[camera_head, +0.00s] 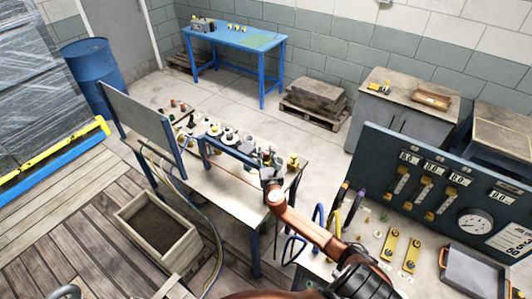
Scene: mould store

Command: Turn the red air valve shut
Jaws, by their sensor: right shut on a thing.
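My right arm comes in from the bottom right. My right gripper (268,166) is at the near right end of the long pale workbench (225,183), beside a blue bar. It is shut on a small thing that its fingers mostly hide. I cannot clearly make out the red air valve; its handle may be behind the gripper. A small yellow-topped fitting (293,161) stands just right of the gripper, apart from it. My left gripper is not in view.
Several small fittings stand along the workbench. An upright panel (140,118) with hanging hoses rises at its left. A dark gauge panel (440,185) stands on the bench at right. A wooden box (158,232) sits on the floor. Open floor lies behind the workbench.

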